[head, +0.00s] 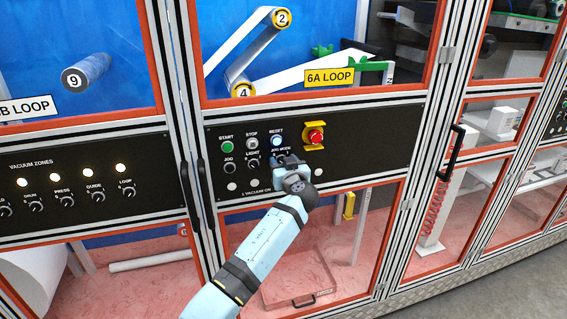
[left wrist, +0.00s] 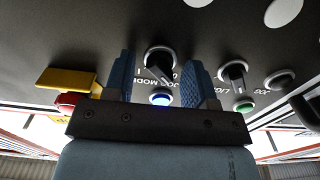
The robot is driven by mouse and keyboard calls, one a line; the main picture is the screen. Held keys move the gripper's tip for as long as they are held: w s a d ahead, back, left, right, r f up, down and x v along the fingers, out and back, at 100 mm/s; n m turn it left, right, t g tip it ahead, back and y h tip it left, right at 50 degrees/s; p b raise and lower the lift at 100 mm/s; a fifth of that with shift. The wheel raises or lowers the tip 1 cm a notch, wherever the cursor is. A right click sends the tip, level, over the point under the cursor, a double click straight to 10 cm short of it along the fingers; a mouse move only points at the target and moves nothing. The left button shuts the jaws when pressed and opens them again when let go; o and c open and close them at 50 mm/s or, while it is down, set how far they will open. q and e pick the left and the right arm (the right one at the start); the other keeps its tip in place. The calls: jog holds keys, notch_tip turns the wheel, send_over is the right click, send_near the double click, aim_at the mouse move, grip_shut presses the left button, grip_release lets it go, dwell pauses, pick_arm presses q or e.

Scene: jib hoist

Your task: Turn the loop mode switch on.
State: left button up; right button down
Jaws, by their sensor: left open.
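The black control panel (head: 370,150) is under the yellow 6A LOOP sign. My left gripper (head: 283,163) is at the panel's lower row and hides the switch under a label that looks like JOG MODE. In the left wrist view, that black rotary switch (left wrist: 159,62) with a pale ring sits between the two open blue fingers (left wrist: 162,72). I cannot tell whether the fingers touch it. I cannot make out a LOOP MODE label here. Another knob, labelled LOOP (head: 127,191), is on the left VACUUM ZONES panel. My right gripper is not in view.
Close by are the blue-lit RESET button (head: 276,141), the LIGHT knob (head: 253,163), the green START button (head: 228,147) and the red emergency stop (head: 315,136) on its yellow plate. Black door handles (head: 197,195) stand out left of the panel.

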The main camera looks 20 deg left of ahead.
pick_arm(q)
jog(key=shift+c, duration=0.5)
jog(key=c, duration=0.7)
jog(key=shift+f, duration=0.1)
jog(key=shift+d+m, duration=0.15)
jog(key=shift+m, duration=8.75)
